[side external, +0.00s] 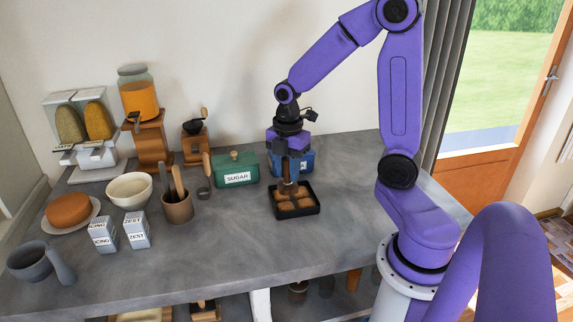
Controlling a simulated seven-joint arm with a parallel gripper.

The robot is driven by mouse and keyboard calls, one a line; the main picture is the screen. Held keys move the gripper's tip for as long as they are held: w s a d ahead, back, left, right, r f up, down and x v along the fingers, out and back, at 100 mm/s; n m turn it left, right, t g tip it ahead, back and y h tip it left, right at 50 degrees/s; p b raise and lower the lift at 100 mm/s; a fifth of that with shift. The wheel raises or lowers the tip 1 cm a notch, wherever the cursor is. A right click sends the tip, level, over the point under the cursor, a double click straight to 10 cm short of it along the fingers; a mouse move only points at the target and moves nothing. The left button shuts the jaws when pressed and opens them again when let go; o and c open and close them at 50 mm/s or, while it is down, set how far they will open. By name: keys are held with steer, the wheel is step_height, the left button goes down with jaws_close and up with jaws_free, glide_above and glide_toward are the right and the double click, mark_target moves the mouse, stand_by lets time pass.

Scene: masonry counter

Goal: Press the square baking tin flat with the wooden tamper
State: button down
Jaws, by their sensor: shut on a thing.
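The square baking tin (309,212) is dark and sits flat on the grey counter, right of centre in the side external view. Golden-brown pieces (297,204) lie in it. My gripper (289,178) points straight down above the back part of the tin. It is shut on the brown wooden tamper (288,188), which is upright. The tamper's lower end is over the tin's contents. I cannot tell whether it touches them. The dark fingers hide part of the tamper.
A green sugar box (235,169) and a blue container (305,162) stand behind the tin. A utensil crock (178,208), a white bowl (130,189), small labelled boxes (137,231) and a grey mortar (31,262) stand to the left. The counter in front of the tin is clear.

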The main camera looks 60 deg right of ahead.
mark_target(288, 182)
steer(key=shift+f, duration=2.6)
steer(key=shift+s+f, duration=0.1)
steer(key=shift+f, duration=0.45)
steer(key=shift+r, duration=0.1)
steer(key=shift+r, duration=2.25)
steer(key=w+d+r, duration=0.2)
steer(key=w+d, duration=0.1)
steer(key=shift+a+f, duration=0.1)
steer(key=shift+f, duration=2.75)
steer(key=shift+f, duration=0.4)
